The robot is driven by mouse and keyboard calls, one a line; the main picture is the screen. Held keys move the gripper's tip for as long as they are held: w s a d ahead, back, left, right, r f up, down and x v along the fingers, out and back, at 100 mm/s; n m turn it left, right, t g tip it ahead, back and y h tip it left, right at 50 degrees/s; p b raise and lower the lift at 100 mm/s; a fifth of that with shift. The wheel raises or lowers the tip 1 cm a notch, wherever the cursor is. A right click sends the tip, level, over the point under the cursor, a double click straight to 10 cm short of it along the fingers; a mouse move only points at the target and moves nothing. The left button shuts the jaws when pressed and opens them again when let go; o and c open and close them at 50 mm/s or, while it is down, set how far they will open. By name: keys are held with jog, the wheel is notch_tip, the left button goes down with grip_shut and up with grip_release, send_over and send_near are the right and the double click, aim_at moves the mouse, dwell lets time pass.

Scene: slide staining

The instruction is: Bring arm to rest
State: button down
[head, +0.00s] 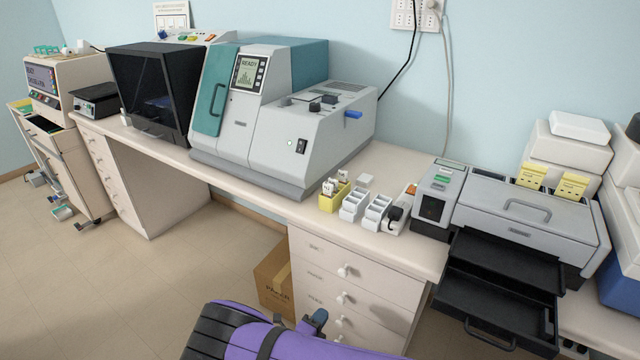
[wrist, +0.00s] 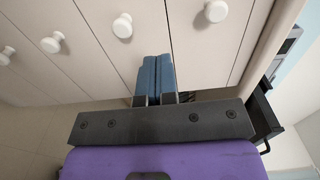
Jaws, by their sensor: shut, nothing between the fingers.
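My gripper (wrist: 156,80) shows in the wrist view with its two blue fingers pressed together and nothing between them. It points toward the white drawer fronts and is apart from them. In the head view my purple arm lies low in the picture, in front of the bench. The blue gripper fingers (head: 318,318) show just above the arm there, near the drawer unit (head: 345,268).
A staining machine (head: 600,225) at the right has black trays (head: 500,290) pulled out over the floor. A cardboard box (head: 272,280) stands under the bench. Small racks (head: 355,205) stand near the bench's front edge.

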jog(key=w+d+r+m+g+h, duration=0.1)
jog(key=w+d+r+m+g, duration=0.2)
jog(key=r+m+g, duration=0.55)
jog(key=w+d+r+m+g+h, duration=0.15)
jog(key=r+m, duration=0.45)
jog(key=r, duration=0.7)
jog(key=s+d+r+m+g+y, duration=0.1)
jog(key=d+r+m, duration=0.3)
jog(key=r, duration=0.3)
jog(key=s+d+r+m+g+y, duration=0.1)
jog(key=d+r+m+g+y, duration=0.1)
jog(key=d+r+m, duration=0.45)
jog(key=d+r+m+g+y, duration=0.1)
jog(key=d+r+m, duration=0.15)
jog(key=r, duration=0.55)
jog(key=s+d+r+m+y, duration=0.3)
jog(key=s+d+r+m, duration=0.15)
jog(key=s+r, duration=0.2)
jog(key=s+d+r+m+y, duration=0.2)
jog(key=s+d+r+m, duration=0.25)
jog(key=r, duration=0.35)
jog(key=s+d+r+m+t+y, duration=0.1)
jog(key=s+r+m+t, duration=0.1)
jog(key=s+m, duration=0.3)
jog(key=s+d+r+m+t+y, duration=0.2)
jog(key=s+r+m, duration=0.2)
jog(key=s, duration=0.8)
jog(key=shift+r+m, duration=0.3)
jog(key=shift+m, duration=0.55)
